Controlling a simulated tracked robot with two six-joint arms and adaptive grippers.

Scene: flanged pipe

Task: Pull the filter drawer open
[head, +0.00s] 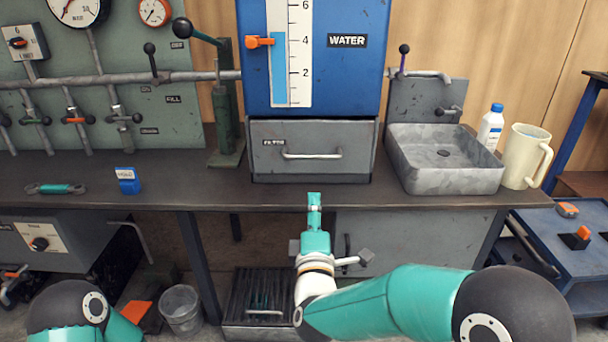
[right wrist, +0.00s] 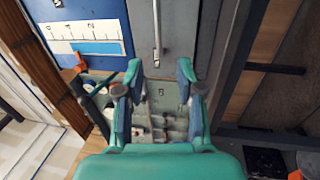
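The filter drawer (head: 345,134) is a grey box front with a small label, below the blue water tank; it looks closed. Its pale bar handle (head: 312,156) runs horizontally across the front. My right gripper (head: 314,198) is in front of the bench edge, below the handle in the head view and apart from it. In the right wrist view the right gripper (right wrist: 160,70) is open, with nothing between its fingertips. The handle (right wrist: 156,36) lies beyond the fingertips there, on the grey drawer front (right wrist: 178,28). My left gripper is out of view; only part of that arm shows at lower left.
The blue tank (head: 355,75) stands above the drawer. A green hand pump (head: 225,125) stands left of it, and a grey sink (head: 442,165) right. A white bottle (head: 490,128) and a cream jug (head: 524,158) are farther right. The bench (head: 270,194) is clear before the drawer.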

